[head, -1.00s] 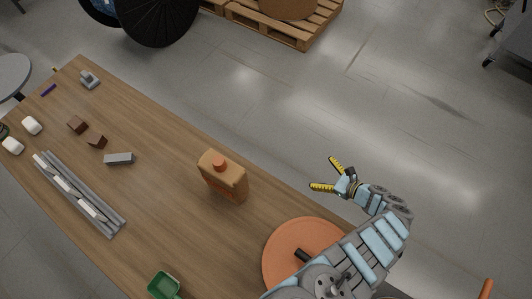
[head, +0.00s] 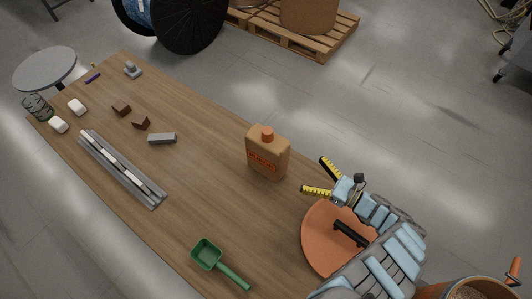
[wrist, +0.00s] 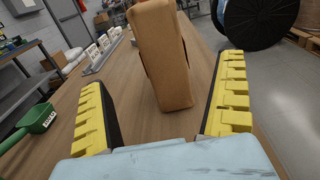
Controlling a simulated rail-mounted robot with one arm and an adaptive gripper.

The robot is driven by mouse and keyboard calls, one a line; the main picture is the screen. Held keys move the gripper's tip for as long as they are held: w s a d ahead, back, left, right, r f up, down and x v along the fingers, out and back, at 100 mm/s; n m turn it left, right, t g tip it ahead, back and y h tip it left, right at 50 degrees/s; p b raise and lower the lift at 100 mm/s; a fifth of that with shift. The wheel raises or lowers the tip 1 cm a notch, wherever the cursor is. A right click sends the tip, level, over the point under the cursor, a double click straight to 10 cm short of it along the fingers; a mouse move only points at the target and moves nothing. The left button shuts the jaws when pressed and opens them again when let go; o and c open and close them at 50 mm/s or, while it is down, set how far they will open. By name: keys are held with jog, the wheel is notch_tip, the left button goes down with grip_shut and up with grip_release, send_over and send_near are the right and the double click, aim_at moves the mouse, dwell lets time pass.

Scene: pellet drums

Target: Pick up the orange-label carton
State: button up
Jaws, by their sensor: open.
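The orange-label carton (head: 267,155) is a tan, jug-shaped container with an orange cap and an orange label. It stands upright on the wooden table near its right edge in the head view. My gripper (head: 314,180) is open and empty, to the right of the carton and apart from it, with its yellow fingers pointing toward it.
An orange round lid (head: 325,236) with a black handle lies close below my gripper. A green scoop (head: 207,254) lies at the near table edge. A grey rail tray (head: 122,170), a grey block (head: 161,139) and brown blocks (head: 121,108) lie left of the carton. Bare table surrounds the carton.

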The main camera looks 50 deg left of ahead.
aim_at(287, 159)
jog(key=p+x, duration=0.1)
jog(key=x, duration=0.6)
jog(key=shift+s+a, duration=0.15)
jog(key=shift+a, duration=0.15)
jog(key=shift+p+x, duration=0.3)
jog(key=shift+x, duration=2.3)
jog(key=shift+r, duration=0.2)
jog(key=c, duration=1.2)
